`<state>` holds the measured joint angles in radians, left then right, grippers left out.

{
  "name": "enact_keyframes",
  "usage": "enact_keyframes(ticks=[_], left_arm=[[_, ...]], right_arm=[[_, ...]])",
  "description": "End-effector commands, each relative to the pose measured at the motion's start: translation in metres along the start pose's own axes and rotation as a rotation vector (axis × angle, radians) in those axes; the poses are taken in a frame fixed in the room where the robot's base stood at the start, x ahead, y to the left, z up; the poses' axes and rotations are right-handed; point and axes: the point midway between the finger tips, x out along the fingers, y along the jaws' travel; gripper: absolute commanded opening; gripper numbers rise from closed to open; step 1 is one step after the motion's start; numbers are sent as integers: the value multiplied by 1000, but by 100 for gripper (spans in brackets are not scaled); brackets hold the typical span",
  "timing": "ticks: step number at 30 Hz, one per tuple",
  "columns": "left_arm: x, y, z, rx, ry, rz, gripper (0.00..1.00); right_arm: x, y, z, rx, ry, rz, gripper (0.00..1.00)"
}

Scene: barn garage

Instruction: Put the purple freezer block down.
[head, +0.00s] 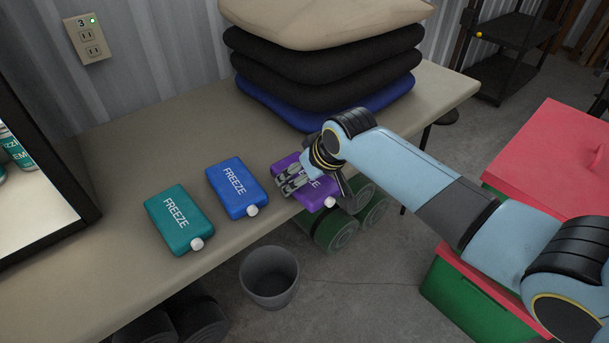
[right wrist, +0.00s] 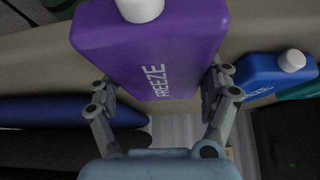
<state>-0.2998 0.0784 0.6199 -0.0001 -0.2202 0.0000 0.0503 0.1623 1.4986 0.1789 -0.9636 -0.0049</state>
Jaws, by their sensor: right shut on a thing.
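The purple freezer block (head: 318,193) has a white cap and the word FREEZE on it. In the head view it is at the front edge of the bench, right of the blue block, partly hidden by my right gripper (head: 290,180). In the right wrist view the purple block (right wrist: 150,50) sits between the two fingers of my right gripper (right wrist: 163,95), which is shut on its sides. I cannot tell whether the block touches the bench top. My left gripper is not in view.
A blue freezer block (head: 237,187) and a teal one (head: 178,218) lie on the bench (head: 130,150) to the left. A stack of cushions (head: 320,60) stands behind. A grey bin (head: 269,276) and green rolls (head: 335,230) are below the front edge. A red-lidded green box (head: 550,150) is at right.

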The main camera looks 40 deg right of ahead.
Motion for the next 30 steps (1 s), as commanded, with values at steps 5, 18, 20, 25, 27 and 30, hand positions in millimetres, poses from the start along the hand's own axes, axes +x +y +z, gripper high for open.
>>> enact_keyframes(ticks=[5, 18, 20, 25, 27, 30], left_arm=[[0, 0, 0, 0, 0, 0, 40], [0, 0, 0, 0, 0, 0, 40], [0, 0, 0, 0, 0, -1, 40], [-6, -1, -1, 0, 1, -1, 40], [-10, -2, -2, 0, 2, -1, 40], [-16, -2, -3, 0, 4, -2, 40]], right_arm=[[-1, 0, -2, 0, 3, 0, 31], [1, 0, 1, 1, 0, 0, 100], [0, 0, 0, 1, 0, 0, 100], [-16, 0, -1, 0, 1, 0, 100], [-31, 0, -2, -1, 1, 0, 100], [-54, 1, -2, -1, 2, 1, 100]])
